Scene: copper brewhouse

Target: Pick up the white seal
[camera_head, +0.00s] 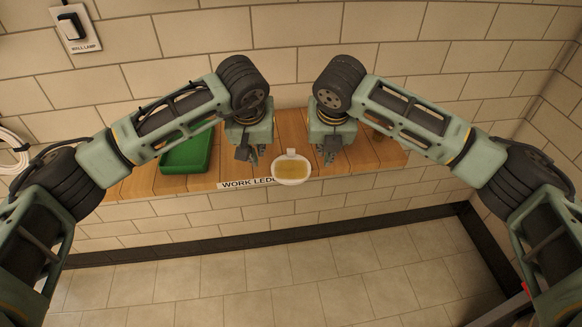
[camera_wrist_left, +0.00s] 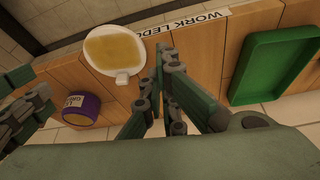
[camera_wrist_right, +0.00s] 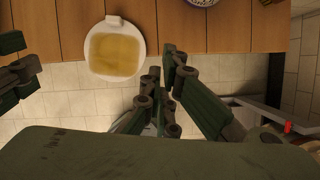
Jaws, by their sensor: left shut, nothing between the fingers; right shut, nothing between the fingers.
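A white, round-rimmed piece with a yellowish middle and a small white tab (camera_head: 291,153) lies at the front of the wooden ledge, and is the only white thing there that could be the seal. It also shows in the left wrist view (camera_wrist_left: 132,40) and the right wrist view (camera_wrist_right: 89,42). I cannot tell whether the tab is separate. My left gripper (camera_head: 252,157) is shut and empty, left of the white piece. My right gripper (camera_head: 328,156) is shut and empty, to its right. Neither gripper visibly touches it.
A green tray (camera_head: 164,169) lies on the ledge (camera_head: 137,184) to the left. A purple pot with a label (camera_wrist_left: 96,105) stands on the ledge in the left wrist view. A patterned round thing (camera_wrist_right: 201,2) is partly cut off. Tiled wall stands close behind.

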